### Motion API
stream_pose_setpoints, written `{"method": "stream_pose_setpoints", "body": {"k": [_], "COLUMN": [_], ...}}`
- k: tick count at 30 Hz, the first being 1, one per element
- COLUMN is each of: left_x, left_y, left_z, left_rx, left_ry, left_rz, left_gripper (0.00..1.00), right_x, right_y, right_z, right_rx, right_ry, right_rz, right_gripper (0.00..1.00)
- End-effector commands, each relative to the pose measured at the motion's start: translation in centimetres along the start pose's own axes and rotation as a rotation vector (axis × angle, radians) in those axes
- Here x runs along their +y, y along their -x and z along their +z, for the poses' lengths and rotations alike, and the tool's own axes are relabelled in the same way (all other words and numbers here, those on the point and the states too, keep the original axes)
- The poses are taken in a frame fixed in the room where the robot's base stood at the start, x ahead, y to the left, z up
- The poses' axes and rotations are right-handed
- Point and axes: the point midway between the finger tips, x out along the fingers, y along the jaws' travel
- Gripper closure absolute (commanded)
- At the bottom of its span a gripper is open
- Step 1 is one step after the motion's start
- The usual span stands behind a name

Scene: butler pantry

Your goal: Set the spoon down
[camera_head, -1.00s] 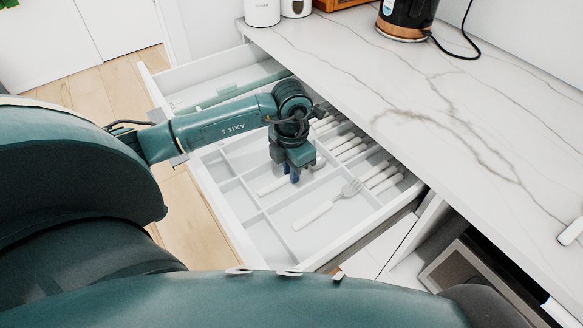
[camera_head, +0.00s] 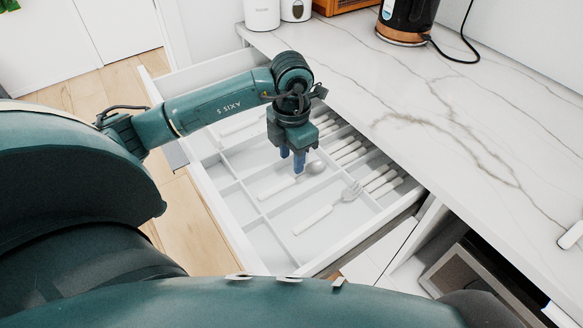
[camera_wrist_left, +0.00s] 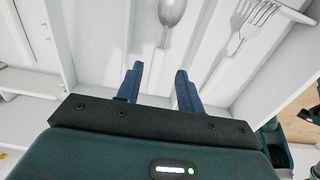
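The spoon (camera_head: 316,167) lies in a compartment of the white drawer organizer, its metal bowl toward the counter and its pale handle (camera_head: 276,188) toward the drawer's outer side. My left gripper (camera_head: 292,163) is above the drawer, beside and over the spoon, with its blue fingers apart and nothing between them. My right gripper is not in view.
A fork (camera_head: 325,209) lies in the neighbouring compartment. Several pale-handled utensils (camera_head: 350,152) lie along the drawer's counter side. The marble counter (camera_head: 450,120) overhangs that side and is mostly clear. A kettle (camera_head: 405,18) stands at its back.

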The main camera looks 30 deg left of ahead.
Motion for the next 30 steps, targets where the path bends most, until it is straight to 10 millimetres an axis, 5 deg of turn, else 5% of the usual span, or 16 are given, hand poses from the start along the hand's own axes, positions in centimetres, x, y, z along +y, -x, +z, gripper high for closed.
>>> {"method": "stream_pose_setpoints", "body": {"k": [10, 30], "left_x": [0.0, 0.0], "left_y": [5.5, 6.0], "left_z": [0.0, 0.0], "left_rx": [-0.001, 0.001], "left_ry": [-0.001, 0.0], "left_rz": [0.0, -0.001], "left_gripper": [0.63, 0.63], "right_x": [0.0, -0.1], "right_y": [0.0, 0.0], "right_z": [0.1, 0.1], "right_rx": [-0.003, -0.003], "right_ry": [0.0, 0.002], "right_rz": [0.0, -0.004], "right_gripper": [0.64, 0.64]}}
